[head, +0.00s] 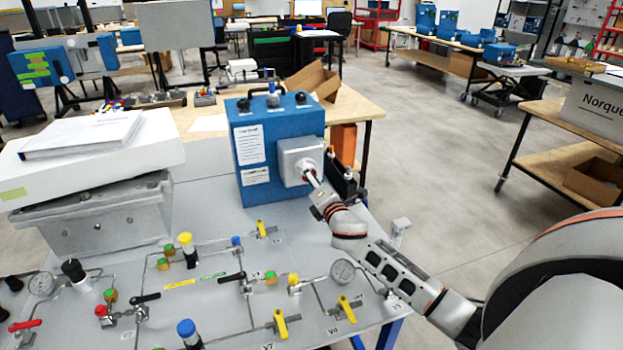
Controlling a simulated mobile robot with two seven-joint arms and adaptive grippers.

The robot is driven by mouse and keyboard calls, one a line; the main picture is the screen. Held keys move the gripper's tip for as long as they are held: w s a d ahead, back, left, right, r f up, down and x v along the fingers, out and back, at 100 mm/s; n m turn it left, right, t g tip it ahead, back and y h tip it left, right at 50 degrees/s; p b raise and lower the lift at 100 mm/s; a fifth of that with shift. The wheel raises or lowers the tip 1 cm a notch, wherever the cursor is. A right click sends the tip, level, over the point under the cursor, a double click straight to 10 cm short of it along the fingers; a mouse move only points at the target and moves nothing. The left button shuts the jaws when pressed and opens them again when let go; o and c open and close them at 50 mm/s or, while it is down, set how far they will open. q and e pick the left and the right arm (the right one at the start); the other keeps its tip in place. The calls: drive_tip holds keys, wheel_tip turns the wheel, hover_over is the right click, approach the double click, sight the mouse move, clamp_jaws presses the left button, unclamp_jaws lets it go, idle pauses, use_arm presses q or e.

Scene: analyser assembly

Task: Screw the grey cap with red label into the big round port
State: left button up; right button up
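The blue analyser box (262,150) stands on the grey bench, with a light grey square housing (296,157) on its right side. The housing carries a round port (308,167) facing right and toward me. My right gripper (314,182) comes in from the lower right, with its tip right at the port. I cannot make out a grey cap with a red label; it may be hidden at the gripper tip. The fingers are too small to tell whether they are open or shut. My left gripper is not in view.
A white box with papers (85,135) sits at left. A wooden table (345,105) stands behind the analyser. Open floor lies to the right.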

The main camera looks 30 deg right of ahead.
drive_tip(key=n, duration=0.5)
drive_tip(key=shift+r+n, duration=0.1)
drive_tip(key=shift+n, duration=0.2)
drive_tip(key=c, duration=1.3)
drive_tip(key=m, duration=2.4)
drive_tip(key=shift+f, duration=0.4)
